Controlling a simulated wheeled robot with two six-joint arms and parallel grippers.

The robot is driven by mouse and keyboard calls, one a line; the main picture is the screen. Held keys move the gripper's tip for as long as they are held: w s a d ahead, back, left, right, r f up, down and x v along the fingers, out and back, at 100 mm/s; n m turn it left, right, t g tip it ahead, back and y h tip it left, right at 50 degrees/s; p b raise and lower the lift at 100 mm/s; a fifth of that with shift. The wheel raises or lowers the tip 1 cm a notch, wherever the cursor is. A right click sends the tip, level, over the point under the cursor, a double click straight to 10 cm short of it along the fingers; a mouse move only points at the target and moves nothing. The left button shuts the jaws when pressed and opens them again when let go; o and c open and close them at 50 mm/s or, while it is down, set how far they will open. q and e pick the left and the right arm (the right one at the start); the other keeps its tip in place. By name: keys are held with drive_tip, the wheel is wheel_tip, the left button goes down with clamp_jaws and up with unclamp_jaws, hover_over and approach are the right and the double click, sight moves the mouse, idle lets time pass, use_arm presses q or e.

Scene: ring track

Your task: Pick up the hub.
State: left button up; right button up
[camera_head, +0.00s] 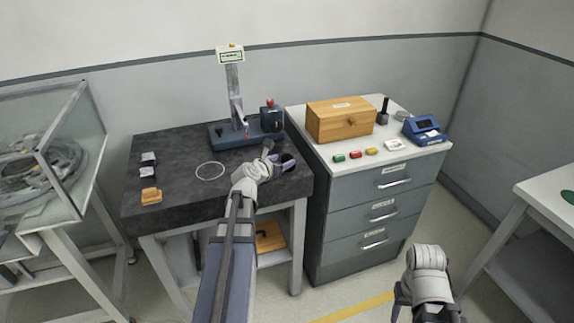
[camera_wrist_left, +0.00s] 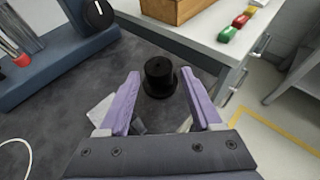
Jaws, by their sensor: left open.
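The hub, a black stepped round piece, stands upright on the dark stone table in the left wrist view (camera_wrist_left: 159,78). In the head view the hub (camera_head: 288,158) is small and partly hidden by my left gripper (camera_head: 276,157), near the table's right edge. In the left wrist view my left gripper (camera_wrist_left: 160,90) is open, its two purple fingers pointing at the hub. The fingertips appear on either side of its near part; I cannot tell whether they touch it. Only part of my right arm shows at the lower right of the head view.
A blue measuring stand (camera_head: 236,130) rises behind the gripper on the dark table (camera_head: 185,178). To the right, a grey drawer cabinet (camera_head: 365,215) carries a wooden box (camera_head: 340,120), small coloured blocks and a blue device (camera_head: 424,129). A white ring outline (camera_head: 210,171) marks the table's middle.

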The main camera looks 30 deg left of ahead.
sight(285, 158)
use_arm(q)
drive_tip(key=b+x, duration=0.1)
drive_tip(key=x, duration=0.3)
drive_tip(key=shift+a+f+b, duration=0.15)
drive_tip(key=shift+a+b, duration=0.05)
drive_tip(key=shift+b, duration=0.2)
drive_tip(key=shift+w+f, duration=0.15)
drive_tip(key=shift+w, duration=0.35)
clamp_jaws()
